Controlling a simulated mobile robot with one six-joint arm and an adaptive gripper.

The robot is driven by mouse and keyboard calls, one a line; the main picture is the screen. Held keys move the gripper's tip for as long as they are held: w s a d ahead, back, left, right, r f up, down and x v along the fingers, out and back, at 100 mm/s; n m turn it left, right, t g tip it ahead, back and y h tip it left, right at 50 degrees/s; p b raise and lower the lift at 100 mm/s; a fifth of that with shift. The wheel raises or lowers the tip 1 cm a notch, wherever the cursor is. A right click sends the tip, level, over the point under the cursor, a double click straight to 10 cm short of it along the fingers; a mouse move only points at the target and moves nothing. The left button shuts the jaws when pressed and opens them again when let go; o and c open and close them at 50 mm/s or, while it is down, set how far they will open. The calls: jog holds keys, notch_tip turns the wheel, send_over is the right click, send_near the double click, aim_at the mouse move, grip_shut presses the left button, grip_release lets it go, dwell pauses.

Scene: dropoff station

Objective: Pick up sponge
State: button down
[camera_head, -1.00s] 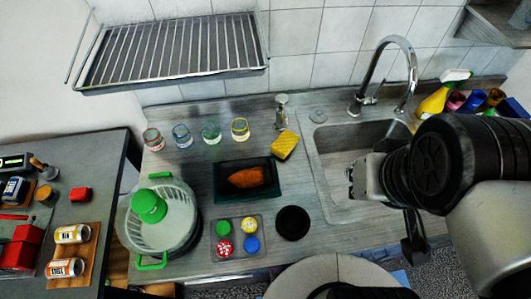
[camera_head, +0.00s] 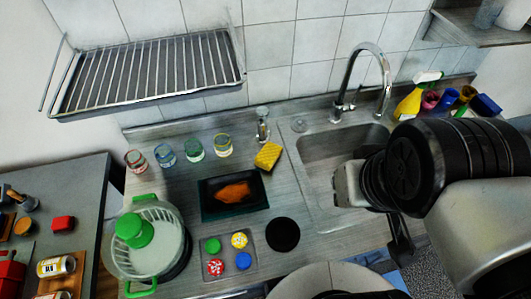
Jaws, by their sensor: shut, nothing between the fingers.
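The yellow sponge (camera_head: 268,156) lies on the grey counter, between the glasses and the sink, just behind the dark tray. My gripper (camera_head: 345,186) is over the front part of the sink, to the right of the sponge and well apart from it. It is shut and empty. Its fingertips are small and partly hidden by the arm's dark wrist.
The sink (camera_head: 335,150) with a tall faucet (camera_head: 342,85) lies behind my gripper. A dark tray (camera_head: 215,213) holds an orange item. Several glasses (camera_head: 194,147), a soap dispenser (camera_head: 262,125), a colander (camera_head: 145,245), a black disc (camera_head: 283,235) and a spray bottle (camera_head: 408,104) stand around.

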aim_at(269, 152)
dwell(0.4)
